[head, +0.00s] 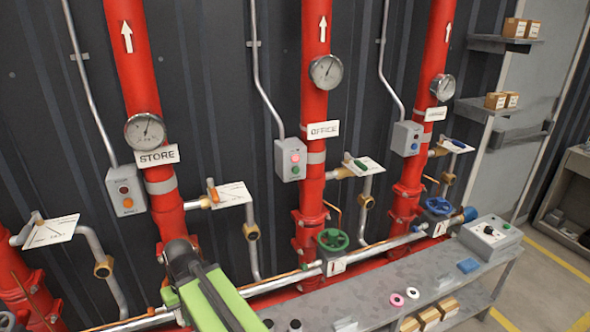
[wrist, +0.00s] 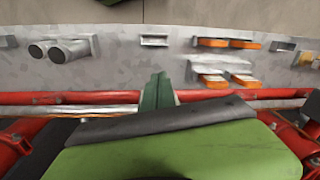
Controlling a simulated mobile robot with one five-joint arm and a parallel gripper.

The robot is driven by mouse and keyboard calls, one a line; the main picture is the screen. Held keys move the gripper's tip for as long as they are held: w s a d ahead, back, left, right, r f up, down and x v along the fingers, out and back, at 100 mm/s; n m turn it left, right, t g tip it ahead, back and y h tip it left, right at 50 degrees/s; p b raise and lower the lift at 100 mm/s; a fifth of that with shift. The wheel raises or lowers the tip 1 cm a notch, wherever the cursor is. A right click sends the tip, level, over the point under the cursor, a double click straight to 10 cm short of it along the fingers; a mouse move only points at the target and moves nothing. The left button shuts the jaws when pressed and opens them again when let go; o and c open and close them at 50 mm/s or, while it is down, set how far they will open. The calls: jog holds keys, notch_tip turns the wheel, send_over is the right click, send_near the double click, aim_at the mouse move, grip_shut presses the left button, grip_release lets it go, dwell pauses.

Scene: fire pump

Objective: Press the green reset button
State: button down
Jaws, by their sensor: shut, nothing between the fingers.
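A grey button box (head: 290,160) hangs on the wall by the red riser with the OFFICE label. It has a pink-red button (head: 295,157) above a small green button (head: 295,170). Another grey box (head: 490,236) on the bench has a black knob and what looks like a small green button (head: 507,225). No reset lettering can be read on either. My gripper (wrist: 157,92) shows in the wrist view as dark green fingers, shut and empty, over the pipes and bench. In the head view my arm is at the lower left, well apart from both boxes.
A green valve wheel (head: 333,240) and a blue valve wheel (head: 438,206) stick out above the bench (head: 375,290). Red risers, gauges and thin pipes crowd the wall. The STORE box (head: 126,190) has other buttons. Pink and white rings (head: 397,299) lie on the bench.

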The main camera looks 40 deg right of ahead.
aim_at(296, 170)
jog(key=d+r+m+t+y+p, duration=0.2)
jog(key=d+r+m+p, duration=0.2)
jog(key=d+r, duration=0.45)
jog(key=d+r+m+t+y+p, duration=0.25)
jog(key=d+r+m, duration=0.25)
jog(key=d, duration=0.7)
jog(key=s+d+r+m+t+h+p, duration=0.1)
jog(key=s+d+r+m+t+p, duration=0.2)
jog(key=d+r, duration=0.4)
jog(key=s+d+r+m+t+p, duration=0.3)
jog(key=s+d+r, duration=0.3)
jog(key=d, duration=0.9)
jog(key=shift+r+m+t+h, duration=0.35)
jog(key=shift+r+m+t, duration=0.5)
jog(key=shift+m, duration=0.05)
jog(key=shift+d, duration=0.1)
jog(key=w+d, duration=0.1)
jog(key=w, duration=0.1)
jog(key=w+d, duration=0.1)
jog(key=w, duration=0.2)
jog(key=w+d, duration=0.1)
jog(key=w, duration=0.2)
jog(key=shift+w+d, duration=0.1)
jog(key=shift+w, duration=0.1)
jog(key=shift+w+d+p, duration=0.15)
jog(key=shift+w+p, duration=0.1)
jog(key=shift+p, duration=0.05)
